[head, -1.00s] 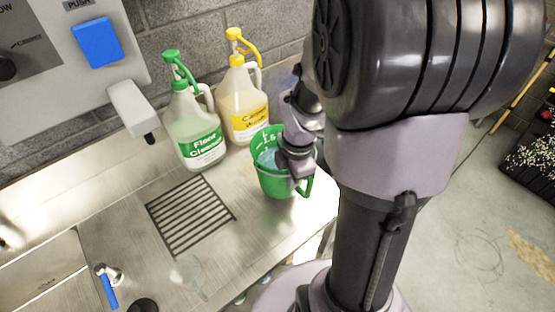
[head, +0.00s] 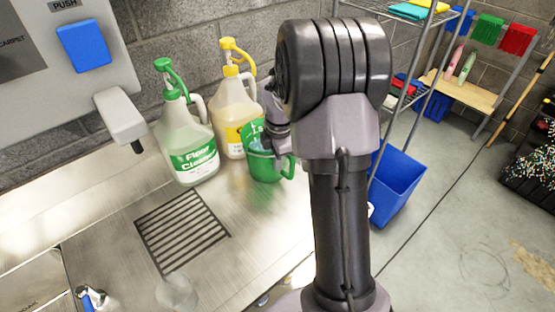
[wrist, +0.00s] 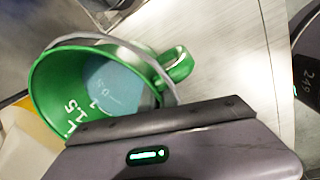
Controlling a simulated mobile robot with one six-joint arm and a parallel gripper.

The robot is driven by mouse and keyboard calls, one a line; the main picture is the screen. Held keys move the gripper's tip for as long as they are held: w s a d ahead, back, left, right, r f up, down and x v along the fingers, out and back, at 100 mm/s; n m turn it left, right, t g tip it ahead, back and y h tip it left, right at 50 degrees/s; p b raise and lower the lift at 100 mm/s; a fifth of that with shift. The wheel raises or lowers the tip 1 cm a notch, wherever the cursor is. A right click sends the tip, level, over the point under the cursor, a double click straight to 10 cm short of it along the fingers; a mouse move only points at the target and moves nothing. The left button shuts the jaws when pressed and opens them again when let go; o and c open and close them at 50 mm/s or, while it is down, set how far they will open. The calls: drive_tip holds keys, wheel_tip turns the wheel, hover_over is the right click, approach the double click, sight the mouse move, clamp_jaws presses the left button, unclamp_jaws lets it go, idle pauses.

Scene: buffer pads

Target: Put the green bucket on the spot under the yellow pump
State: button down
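The green bucket (head: 266,168) is at the right front of the yellow-pump jug (head: 236,112) in the head view, overlapping its label. The yellow pump (head: 238,55) curves down on its right side, above the bucket. My gripper (head: 270,140) is at the bucket's rim and seems shut on its wall; the fingertips are hidden. In the wrist view the bucket (wrist: 55,90) lies tilted in the picture against my gripper (wrist: 160,120), with blue liquid inside and its handle at the right. I cannot tell whether its base touches the counter.
A green-pump floor cleaner jug (head: 188,140) stands left of the yellow one. A grate (head: 182,230) is set in the metal counter (head: 265,235), with a clear cup (head: 177,291) near it. A dispenser (head: 120,118) hangs at the left. Right are a wire shelf and blue bin (head: 398,188).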

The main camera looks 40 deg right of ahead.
drive_tip(key=shift+r, duration=0.15)
drive_tip(key=shift+f, duration=0.2)
drive_tip(key=c, duration=1.6)
unclamp_jaws()
drive_tip(key=shift+c, duration=0.2)
drive_tip(key=shift+r, duration=0.1)
wheel_tip(320, 180, up, 12)
drive_tip(key=s+p, duration=0.1)
drive_tip(key=p, duration=0.4)
drive_tip(key=s+a+r+m+t, duration=0.1)
drive_tip(key=s+a+r+m, duration=0.3)
drive_tip(key=a, duration=0.3)
drive_tip(key=s+a+r+m+t, duration=0.1)
drive_tip(key=s+a+r+m, duration=0.1)
drive_tip(key=a+r+m, duration=0.35)
drive_tip(key=s+a+r+m+t+y, duration=0.1)
drive_tip(key=s+a+m+t+y, duration=0.1)
drive_tip(key=s+a+m, duration=0.8)
drive_tip(key=s+a, duration=0.2)
drive_tip(key=s, duration=0.2)
drive_tip(key=shift+a+t, duration=0.3)
